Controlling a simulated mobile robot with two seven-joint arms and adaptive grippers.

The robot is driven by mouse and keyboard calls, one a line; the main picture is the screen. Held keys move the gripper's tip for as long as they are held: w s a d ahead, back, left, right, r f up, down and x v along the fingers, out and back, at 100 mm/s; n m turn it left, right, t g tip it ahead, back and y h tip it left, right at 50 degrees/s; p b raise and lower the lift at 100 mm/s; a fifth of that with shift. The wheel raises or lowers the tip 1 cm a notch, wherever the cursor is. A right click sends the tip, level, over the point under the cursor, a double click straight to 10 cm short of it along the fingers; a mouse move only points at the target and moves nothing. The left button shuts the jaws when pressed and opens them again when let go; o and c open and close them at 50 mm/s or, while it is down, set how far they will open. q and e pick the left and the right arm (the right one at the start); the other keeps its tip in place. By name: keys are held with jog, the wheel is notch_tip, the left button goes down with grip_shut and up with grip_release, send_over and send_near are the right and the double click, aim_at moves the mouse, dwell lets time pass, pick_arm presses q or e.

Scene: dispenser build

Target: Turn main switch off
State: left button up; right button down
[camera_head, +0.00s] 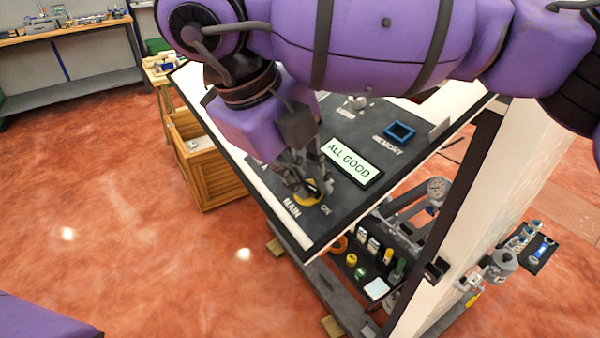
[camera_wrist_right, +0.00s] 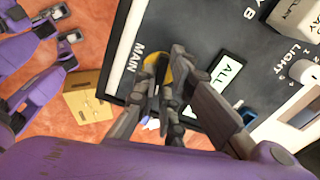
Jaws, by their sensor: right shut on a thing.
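The main switch (camera_head: 312,193) is a yellow round base with a dark knob on the dark panel (camera_head: 348,200), between the words MAIN and ON. My right gripper (camera_head: 308,186) is over it with its fingers shut on the knob. In the right wrist view the fingers (camera_wrist_right: 165,95) cover most of the switch, and part of its yellow base (camera_wrist_right: 183,68) shows beside them. The knob's exact angle is hidden. My left gripper does not show in the head view; purple arm parts show at the left of the right wrist view.
A display reading ALL GOOD (camera_head: 351,161) and a blue square frame (camera_head: 399,132) are on the panel near the switch. A wooden crate (camera_head: 208,170) stands on the floor to the left.

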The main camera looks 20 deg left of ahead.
jog(key=n, duration=0.4)
jog(key=shift+r+n+p, duration=0.1)
jog(key=shift+n+p, duration=0.2)
jog(key=shift+p, duration=0.05)
jog(key=n, duration=0.3)
jog(key=shift+n, duration=0.3)
jog(key=n, duration=0.3)
jog(key=shift+n, duration=2)
jog(key=c, duration=1.8)
grip_release()
jog(key=shift+c, duration=0.2)
